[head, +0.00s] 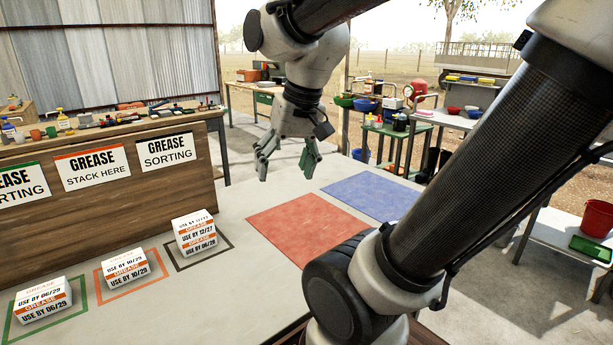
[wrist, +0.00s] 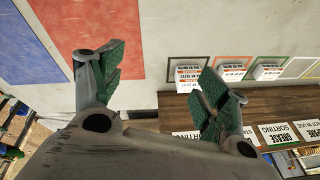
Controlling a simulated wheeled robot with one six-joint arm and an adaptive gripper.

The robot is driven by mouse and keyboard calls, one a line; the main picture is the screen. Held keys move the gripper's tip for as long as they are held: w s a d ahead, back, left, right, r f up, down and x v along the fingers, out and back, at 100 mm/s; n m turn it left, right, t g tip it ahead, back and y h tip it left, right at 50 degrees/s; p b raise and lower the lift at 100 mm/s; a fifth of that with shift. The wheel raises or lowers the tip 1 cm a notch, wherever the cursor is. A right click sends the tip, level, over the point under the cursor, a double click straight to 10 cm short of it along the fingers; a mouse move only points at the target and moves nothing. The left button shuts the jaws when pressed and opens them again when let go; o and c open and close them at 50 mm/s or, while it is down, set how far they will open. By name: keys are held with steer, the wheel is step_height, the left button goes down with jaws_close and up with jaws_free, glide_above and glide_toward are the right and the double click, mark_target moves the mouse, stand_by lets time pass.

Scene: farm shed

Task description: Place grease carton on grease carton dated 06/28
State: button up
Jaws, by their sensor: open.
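A white and orange grease carton marked 12/27 (head: 195,224) sits on top of the grease carton marked 06/28 (head: 201,246), inside a black outline on the table. A carton marked 10/29 (head: 125,267) sits in the orange outline, and one marked 06/29 (head: 43,301) in the green outline. My gripper (head: 286,168) is open and empty, raised above the table to the right of the stack. In the wrist view its spread green fingers (wrist: 160,72) have nothing between them; the right finger partly covers the stack (wrist: 187,73).
A red mat (head: 305,225) and a blue mat (head: 374,195) lie bare on the table. A wooden panel with grease signs (head: 95,166) stands behind the cartons. An empty white outline (wrist: 299,68) shows in the wrist view. The table between stack and red mat is clear.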

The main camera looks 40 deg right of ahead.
steer(key=s+n, duration=0.1)
steer(key=s+d+f+n, duration=0.1)
steer(key=s, duration=0.1)
steer(key=s+n, duration=0.1)
steer(key=s, duration=0.1)
steer(key=shift+d+f+t+h, duration=0.15)
steer(key=shift+d+t+h, duration=0.2)
steer(key=shift+t+h, duration=0.05)
